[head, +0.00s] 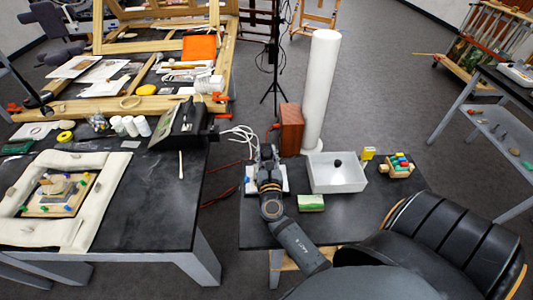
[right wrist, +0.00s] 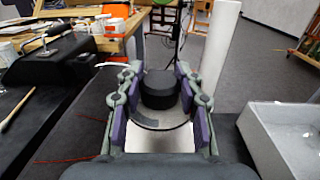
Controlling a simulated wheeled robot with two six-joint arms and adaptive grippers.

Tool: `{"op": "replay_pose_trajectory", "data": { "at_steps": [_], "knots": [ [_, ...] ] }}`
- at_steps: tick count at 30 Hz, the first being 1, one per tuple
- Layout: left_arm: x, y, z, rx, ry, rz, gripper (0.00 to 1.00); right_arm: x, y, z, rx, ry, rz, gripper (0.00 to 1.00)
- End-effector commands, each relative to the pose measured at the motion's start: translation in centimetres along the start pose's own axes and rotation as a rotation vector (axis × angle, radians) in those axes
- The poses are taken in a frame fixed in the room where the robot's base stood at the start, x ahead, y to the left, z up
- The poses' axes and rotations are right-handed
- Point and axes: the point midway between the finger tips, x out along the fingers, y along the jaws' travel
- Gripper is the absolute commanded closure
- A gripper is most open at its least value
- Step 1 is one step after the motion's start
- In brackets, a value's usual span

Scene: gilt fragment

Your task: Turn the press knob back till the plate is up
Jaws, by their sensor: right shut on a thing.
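The press knob (right wrist: 160,90) is a black round cylinder in the right wrist view. It stands between the purple-padded fingers of my right gripper (right wrist: 157,76), which is shut on it. Below the knob are a pale round part with a dark arc and the white press base (right wrist: 150,137). In the head view my right gripper (head: 267,154) is over the press and hides most of it. Only edges of the white press base (head: 250,181) show there. The height of the plate cannot be told. My left gripper is not in view.
A brown box (head: 291,128) and white column (head: 320,90) stand behind.

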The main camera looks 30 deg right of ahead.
Motion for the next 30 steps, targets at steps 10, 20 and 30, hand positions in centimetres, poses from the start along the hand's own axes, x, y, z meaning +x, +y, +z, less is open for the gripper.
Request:
{"op": "replay_pose_trajectory", "data": {
  "at_steps": [10,20,30],
  "knots": [
    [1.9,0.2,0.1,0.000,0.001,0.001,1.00,0.0,0.0,-0.6,-0.010,-0.001,0.313,0.96],
    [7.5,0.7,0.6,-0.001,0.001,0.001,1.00,-0.1,0.1,-1.1,-0.013,0.001,0.599,0.96],
    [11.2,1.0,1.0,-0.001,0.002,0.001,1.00,-0.2,0.1,-0.8,-0.020,0.007,0.855,0.96]
  ]
}}
